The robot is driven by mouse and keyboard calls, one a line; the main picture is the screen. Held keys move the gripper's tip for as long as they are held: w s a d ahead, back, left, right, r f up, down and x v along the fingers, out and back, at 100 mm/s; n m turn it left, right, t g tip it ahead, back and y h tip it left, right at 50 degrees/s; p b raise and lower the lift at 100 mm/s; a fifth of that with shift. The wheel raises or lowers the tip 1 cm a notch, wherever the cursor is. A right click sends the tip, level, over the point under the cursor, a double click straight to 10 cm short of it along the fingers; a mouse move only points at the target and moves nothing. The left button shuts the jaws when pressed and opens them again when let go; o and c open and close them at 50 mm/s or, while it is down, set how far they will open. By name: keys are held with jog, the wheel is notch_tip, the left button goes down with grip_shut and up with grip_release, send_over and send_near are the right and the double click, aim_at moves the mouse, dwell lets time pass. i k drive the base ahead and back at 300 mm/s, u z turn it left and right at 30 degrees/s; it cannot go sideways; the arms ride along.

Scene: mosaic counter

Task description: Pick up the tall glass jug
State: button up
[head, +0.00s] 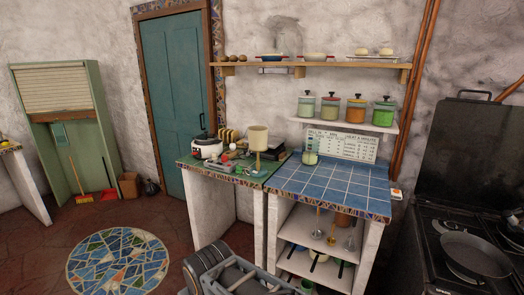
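A smaller upright glass container (311,152) with pale green contents stands at the back left of the blue-tiled counter (335,187). Grey parts of my own body show at the bottom edge. My gripper cannot be made out, and nothing touches either glass.
Several lidded jars (357,109) stand on the lower shelf, above a lettered board (342,144). The green counter (243,180) is crowded with a toaster (207,147) and a lamp (257,139). A black stove with a pan (474,254) is at right. The blue tiles are mostly clear.

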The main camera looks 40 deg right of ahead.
aim_at(310, 145)
jog(key=u, duration=0.1)
jog(key=i, duration=1.25)
jog(key=z, duration=0.8)
jog(key=i, duration=0.8)
jog(key=z, duration=1.35)
jog(key=i, duration=0.9)
jog(key=z, duration=0.15)
